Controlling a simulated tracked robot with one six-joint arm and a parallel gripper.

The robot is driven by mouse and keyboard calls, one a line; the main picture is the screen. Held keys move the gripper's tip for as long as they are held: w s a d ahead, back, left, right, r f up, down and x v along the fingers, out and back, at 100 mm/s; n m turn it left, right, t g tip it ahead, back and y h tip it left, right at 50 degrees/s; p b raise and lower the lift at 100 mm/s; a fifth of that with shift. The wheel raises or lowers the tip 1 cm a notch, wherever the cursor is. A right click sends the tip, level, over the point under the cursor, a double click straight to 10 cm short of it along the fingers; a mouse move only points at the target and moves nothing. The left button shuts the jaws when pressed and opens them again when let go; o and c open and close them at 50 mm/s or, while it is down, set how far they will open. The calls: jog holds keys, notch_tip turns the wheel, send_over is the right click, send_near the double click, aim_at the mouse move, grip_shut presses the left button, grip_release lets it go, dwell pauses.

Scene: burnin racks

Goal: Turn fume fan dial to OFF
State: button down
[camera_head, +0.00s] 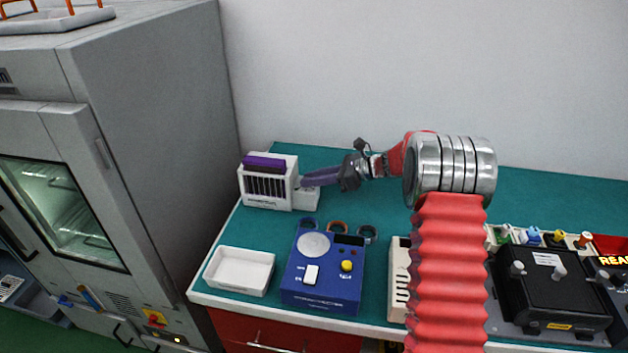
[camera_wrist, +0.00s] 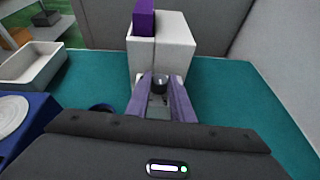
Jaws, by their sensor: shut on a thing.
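The fume fan (camera_head: 268,183) is a white box with a dark slatted front and a purple block on top, at the back left of the bench. It also shows in the wrist view (camera_wrist: 172,47), straight ahead. Its low white base part extends to the right, under my fingertips. My gripper (camera_head: 304,184), with purple fingers, reaches in from the right beside the box. In the wrist view my gripper (camera_wrist: 160,83) is shut on a small dark dial (camera_wrist: 159,86) between its fingertips. The dial's pointer and markings are too small to read.
A white tray (camera_head: 241,257) and a blue device (camera_head: 324,268) with a yellow knob stand at the front of the green bench (camera_head: 240,228). Several tape rings lie behind the device. A black unit (camera_head: 552,283) stands at right. A grey oven cabinet (camera_head: 150,130) borders the left.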

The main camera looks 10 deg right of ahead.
jog(key=shift+w+a+n+g+y, duration=0.1)
jog(key=shift+n+g+y, duration=0.25)
jog(key=shift+n+g, duration=0.4)
jog(key=shift+w+a+n+g+y, duration=0.1)
jog(key=shift+n+g+y, duration=0.25)
jog(key=shift+n+g, duration=0.6)
jog(key=shift+g, duration=0.1)
jog(key=c, duration=1.8)
grip_release()
jog(key=shift+d, duration=0.15)
jog(key=shift+d+r, duration=0.2)
jog(key=shift+d, duration=0.25)
jog(key=v, duration=1.2)
jog(key=shift+d+r, duration=0.1)
jog(key=shift+d, duration=0.15)
